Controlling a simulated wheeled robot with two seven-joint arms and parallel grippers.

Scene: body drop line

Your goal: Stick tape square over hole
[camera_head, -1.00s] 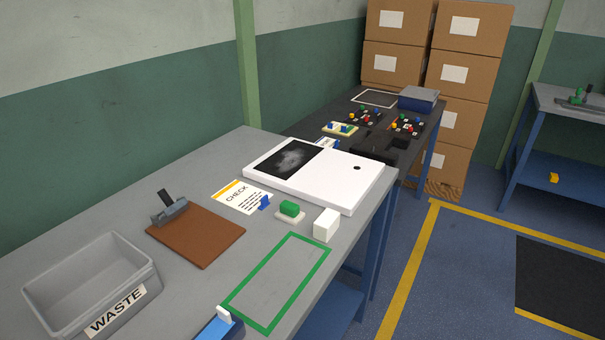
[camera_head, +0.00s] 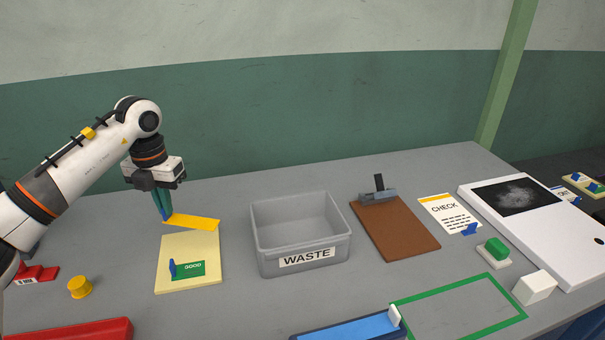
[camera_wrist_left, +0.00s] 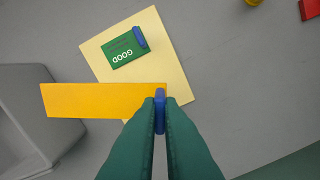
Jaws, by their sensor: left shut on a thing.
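My left gripper (camera_head: 164,216) is shut on the blue tab (camera_wrist_left: 160,112) of a flat orange piece (camera_head: 194,222). In the left wrist view the orange piece (camera_wrist_left: 100,100) sticks out to the left, over part of the pale yellow pad (camera_wrist_left: 172,72). In the head view the pad (camera_head: 190,284) lies on the bench with a green GOOD label (camera_head: 190,270) that has its own blue tab. The white panel (camera_head: 545,228) lies at the right, with a dark round hole (camera_head: 599,240) near the picture's edge. My right gripper is not in view.
A grey WASTE bin (camera_head: 342,242) stands right of the pad. A yellow cylinder (camera_head: 80,287) stands left of the pad.

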